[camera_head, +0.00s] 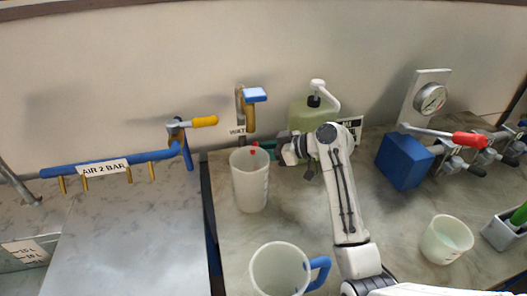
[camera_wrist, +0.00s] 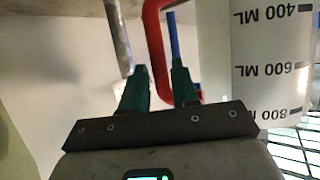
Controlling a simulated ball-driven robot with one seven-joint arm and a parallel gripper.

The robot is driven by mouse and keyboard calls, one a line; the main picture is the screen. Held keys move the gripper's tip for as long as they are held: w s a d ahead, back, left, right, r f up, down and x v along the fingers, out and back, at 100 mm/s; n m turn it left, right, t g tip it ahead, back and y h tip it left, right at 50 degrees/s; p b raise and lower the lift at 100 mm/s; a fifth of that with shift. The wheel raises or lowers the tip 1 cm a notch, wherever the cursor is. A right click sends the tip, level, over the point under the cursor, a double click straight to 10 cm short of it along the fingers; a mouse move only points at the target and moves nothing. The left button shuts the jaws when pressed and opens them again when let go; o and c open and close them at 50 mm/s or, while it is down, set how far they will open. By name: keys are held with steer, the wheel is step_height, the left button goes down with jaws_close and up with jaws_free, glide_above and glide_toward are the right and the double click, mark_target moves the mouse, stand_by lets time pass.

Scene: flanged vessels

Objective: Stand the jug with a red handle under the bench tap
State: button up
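The jug with a red handle (camera_head: 250,185) is a tall, whitish cup standing upright on the bench. In the head view only a bit of red shows at its far rim. In the wrist view its wall (camera_wrist: 270,60) with ML marks fills the right, and the red handle (camera_wrist: 156,45) runs beyond and between my fingertips. My gripper (camera_wrist: 160,68) has its green fingers apart, with no clear grip on the handle. In the head view my gripper (camera_head: 272,149) is right of the jug, partly hidden. The bench tap (camera_head: 250,115), brass with a blue lever, is on the wall behind the jug.
A blue-handled jug (camera_head: 280,270) stands in front and a small beaker (camera_head: 446,240) at right. A green container (camera_head: 312,115) is behind my arm. A blue box (camera_head: 404,160) and red-handled valve (camera_head: 468,140) are at right. A blue air pipe (camera_head: 110,165) runs left.

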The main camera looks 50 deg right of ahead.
steer(key=shift+o, duration=1.2)
steer(key=shift+r, duration=0.15)
steer(key=b+v, duration=0.1)
steer(key=v, duration=1.1)
steer(key=shift+s, duration=0.1)
